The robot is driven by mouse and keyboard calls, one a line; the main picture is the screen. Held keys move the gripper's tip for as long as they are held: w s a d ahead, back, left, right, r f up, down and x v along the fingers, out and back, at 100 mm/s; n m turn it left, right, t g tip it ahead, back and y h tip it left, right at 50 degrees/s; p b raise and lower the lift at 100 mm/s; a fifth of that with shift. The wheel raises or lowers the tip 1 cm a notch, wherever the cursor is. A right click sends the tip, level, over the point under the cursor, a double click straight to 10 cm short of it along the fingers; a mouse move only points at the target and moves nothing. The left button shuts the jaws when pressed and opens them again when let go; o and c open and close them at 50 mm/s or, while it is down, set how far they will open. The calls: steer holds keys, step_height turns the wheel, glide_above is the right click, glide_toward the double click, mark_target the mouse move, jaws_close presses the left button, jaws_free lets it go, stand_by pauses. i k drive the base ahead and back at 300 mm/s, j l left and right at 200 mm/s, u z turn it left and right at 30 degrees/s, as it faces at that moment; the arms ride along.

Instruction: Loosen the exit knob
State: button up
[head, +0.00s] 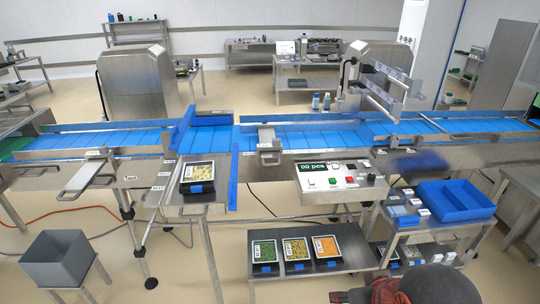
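I cannot clearly make out the exit knob; no part is plainly recognisable as it at this size. The blue-belted conveyor (330,137) runs across the view, with metal side rails and small white labels too small to read. A metal bracket with a handle (268,146) sits on its front side near the middle. Another metal handle plate (84,177) sticks out at the front left.
A control panel (337,180) with buttons and a display stands before the conveyor. A filled tray (197,188) rests on a side table (193,209). More filled trays stand on a lower shelf (342,238). A blue bin (455,200) is right; a grey bin (59,260) is left.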

mark_target(276, 141)
steer(key=i+u, duration=0.1)
steer(key=i, duration=0.4)
steer(key=i+l+u, duration=0.1)
steer(key=i, duration=0.35)
steer(key=i+l+u, duration=0.1)
steer(key=i+l, duration=0.15)
steer(key=i, duration=0.25)
steer(key=i+l+u, duration=0.1)
steer(key=i, duration=0.4)
steer(key=l, duration=0.05)
